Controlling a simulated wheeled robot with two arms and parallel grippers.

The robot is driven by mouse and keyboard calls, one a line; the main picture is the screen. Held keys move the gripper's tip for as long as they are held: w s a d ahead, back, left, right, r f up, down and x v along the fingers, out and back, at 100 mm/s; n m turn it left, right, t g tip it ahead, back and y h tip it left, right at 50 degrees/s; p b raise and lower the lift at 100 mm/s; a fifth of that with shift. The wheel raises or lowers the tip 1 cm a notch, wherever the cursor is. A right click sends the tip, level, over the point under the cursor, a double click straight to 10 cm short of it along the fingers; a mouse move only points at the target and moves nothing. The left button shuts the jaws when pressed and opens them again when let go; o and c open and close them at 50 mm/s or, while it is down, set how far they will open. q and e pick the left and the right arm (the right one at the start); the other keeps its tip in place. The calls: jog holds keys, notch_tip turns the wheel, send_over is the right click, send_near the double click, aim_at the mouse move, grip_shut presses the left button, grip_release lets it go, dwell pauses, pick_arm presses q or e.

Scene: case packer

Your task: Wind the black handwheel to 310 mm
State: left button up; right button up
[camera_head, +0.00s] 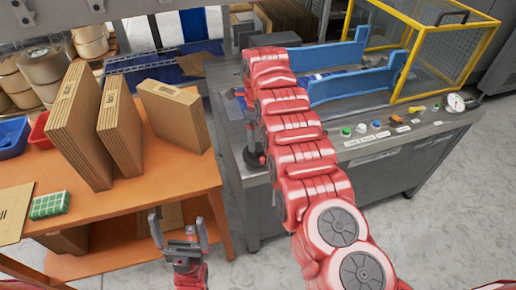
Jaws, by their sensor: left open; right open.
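No black handwheel shows plainly. A small dark fitting (253,160) with a little red sits at the left edge of the grey machine (385,165), beside my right arm; I cannot tell whether it is part of the handwheel. No 310 mm reading is legible. My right arm reaches from the bottom right up across the machine and covers much of its left side. My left gripper (178,222) is open and empty, fingers up, in front of the orange table and well apart from the machine.
The orange table (155,200) holds upright flat cartons (120,125), a green box (50,205), and blue and red bins (38,130). The machine has blue rails (350,85), a yellow-framed guard (445,60), several buttons and a round gauge (455,102). Floor is clear between table and machine.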

aim_at(258, 147)
jog(key=shift+f, duration=1.9)
jog(key=c, duration=1.4)
